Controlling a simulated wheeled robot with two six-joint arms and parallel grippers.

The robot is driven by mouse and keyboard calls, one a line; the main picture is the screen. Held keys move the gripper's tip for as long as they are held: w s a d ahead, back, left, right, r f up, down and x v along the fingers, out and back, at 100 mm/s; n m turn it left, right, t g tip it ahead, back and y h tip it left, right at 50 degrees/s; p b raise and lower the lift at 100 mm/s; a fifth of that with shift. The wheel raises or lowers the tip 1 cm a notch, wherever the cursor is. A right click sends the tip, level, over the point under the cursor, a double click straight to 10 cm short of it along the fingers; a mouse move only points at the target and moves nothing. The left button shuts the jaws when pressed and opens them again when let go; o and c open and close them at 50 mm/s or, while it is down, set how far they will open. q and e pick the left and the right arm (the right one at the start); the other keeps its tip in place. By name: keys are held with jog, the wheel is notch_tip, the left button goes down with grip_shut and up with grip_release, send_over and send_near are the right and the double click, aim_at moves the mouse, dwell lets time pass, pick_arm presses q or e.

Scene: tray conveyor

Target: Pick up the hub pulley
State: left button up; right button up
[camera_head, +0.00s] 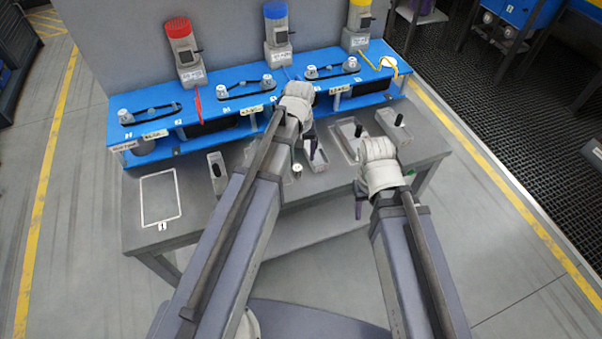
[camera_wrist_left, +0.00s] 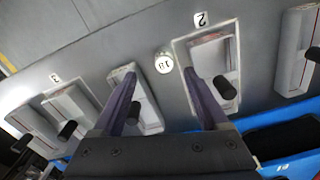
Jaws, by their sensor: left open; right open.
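A small round pale piece marked 18, which looks like the hub pulley (camera_wrist_left: 164,63), sits on the grey table between two blocks with black handles. It also shows in the head view (camera_head: 297,169), beside my left forearm. My left gripper (camera_wrist_left: 160,74) is open and empty, with its two dark fingers pointing down at the table on either side of the piece in the picture. I cannot tell its height above the piece.
Several grey blocks with black handles stand on the grey table (camera_head: 195,222), one at the left (camera_head: 217,172). An empty white outline (camera_head: 160,199) lies at the left end. A blue raised bench (camera_head: 225,90) with belts and motor columns runs along the back.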

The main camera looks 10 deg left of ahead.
aim_at(297, 167)
pick_arm(q)
notch_tip(297, 167, down, 2)
jog(key=shift+f+b, duration=0.1)
jog(key=shift+b, duration=0.65)
jog(key=f+b, duration=0.5)
jog(key=shift+a+f, duration=0.2)
jog(key=shift+a, duration=0.15)
jog(key=shift+r, duration=0.1)
jog(key=shift+c, duration=0.4)
grip_shut()
